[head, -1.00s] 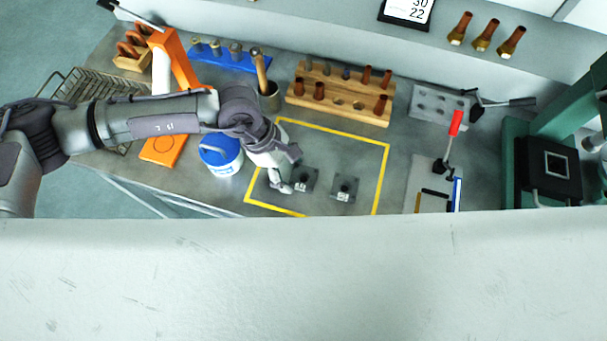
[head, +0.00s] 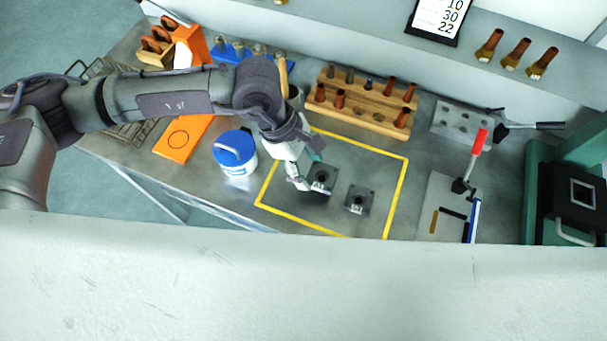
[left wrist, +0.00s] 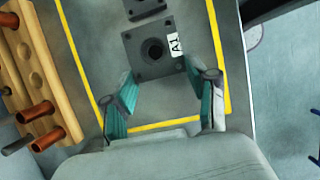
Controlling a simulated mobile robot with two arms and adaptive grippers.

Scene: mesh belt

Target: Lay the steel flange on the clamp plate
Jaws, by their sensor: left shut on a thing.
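The steel flange (head: 321,179) is a dark square block with a round hole in its middle. It is in the left part of the yellow-outlined area. It shows in the left wrist view (left wrist: 151,47) with a white A1 label. My left gripper (head: 306,177) is shut on its near side, and its teal fingertips (left wrist: 158,78) reach its edges. I cannot tell if it is clear of the table. A second similar block (head: 359,199) lies to its right. What looks like the clamp plate (head: 432,216) is light grey, with a red-handled clamp. My right gripper is not in view.
A blue-lidded tub (head: 236,165) stands left of the yellow outline (head: 399,195). A wooden rack (head: 362,120) with copper-coloured parts is behind, and a grey holed block (head: 462,121) is back right. A green machine (head: 550,170) bounds the right.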

